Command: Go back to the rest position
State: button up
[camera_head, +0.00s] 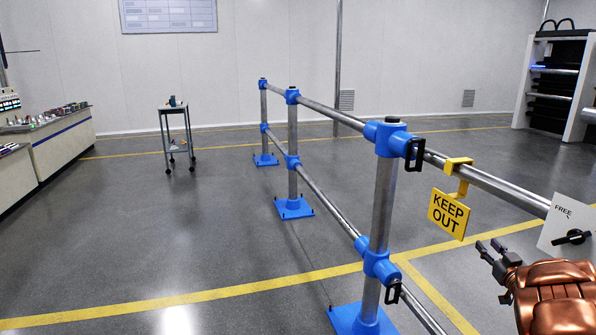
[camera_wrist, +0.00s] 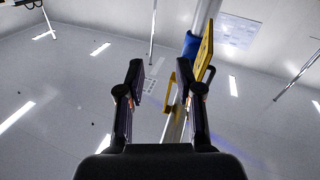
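My gripper (camera_head: 490,247) is at the lower right of the head view, with its dark fingers pointing up and to the left. In the wrist view its two fingers (camera_wrist: 160,78) stand apart with a clear gap, and nothing is held between them. The sign's yellow edge (camera_wrist: 204,50) shows beyond the right finger in the wrist view.
A metal-pipe barrier with blue joints (camera_head: 383,200) runs from the foreground to the back. A small wheeled cart (camera_head: 174,113) stands in open floor beyond it. A long counter (camera_head: 63,142) lines the left side. A rack (camera_head: 554,85) stands at the back right.

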jog(key=s+a+r+m+g+h, duration=0.4)
jog(key=s+a+g+h, duration=0.15)
jog(key=s+g, duration=0.35)
jog(key=s+a+f+n+g+y, duration=0.15)
jog(key=s+a+g, duration=0.25)
jog(key=s+a, duration=0.85)
jog(key=s+a+f+n+g+y, duration=0.1)
jog(key=s+a+f+g+y, duration=0.25)
jog(key=s+a, duration=0.9)
jog(key=s+a+f+n+g+y, duration=0.15)
jog(key=s+a+g, duration=0.25)
jog(key=s+a, duration=0.8)
notch_tip(320, 180, up, 13)
jog(key=s+d+p, duration=0.2)
jog(key=p, duration=1)
jog(key=shift+d+m, duration=0.15)
jog(key=shift+m, duration=0.25)
